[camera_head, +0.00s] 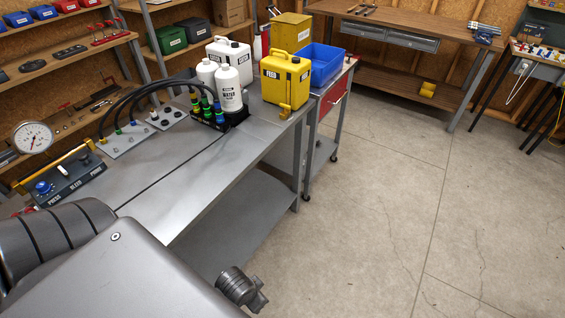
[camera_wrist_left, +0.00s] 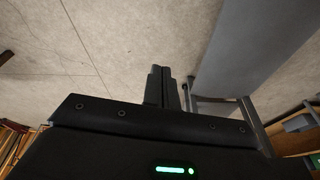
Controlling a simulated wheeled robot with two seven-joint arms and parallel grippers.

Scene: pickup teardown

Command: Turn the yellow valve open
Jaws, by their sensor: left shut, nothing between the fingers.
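A small yellow valve (camera_head: 285,111) shows at the lower front of the yellow canister (camera_head: 286,80), at the far right end of the metal bench; its exact handle position is too small to tell. My left gripper (camera_wrist_left: 163,75) shows in the left wrist view with its dark fingers together, shut and empty, over bare floor beside a grey surface. It is apart from the valve, which is not in the left wrist view. In the head view a large grey link of my arm fills the lower left. My right gripper is not in view.
The metal bench (camera_head: 190,195) carries white bottles (camera_head: 229,88), a white canister (camera_head: 229,54), hoses and a gauge pump (camera_head: 62,178) with a yellow bar. A blue bin (camera_head: 326,66) stands behind the yellow canister. The concrete floor (camera_head: 380,210) to the right is clear.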

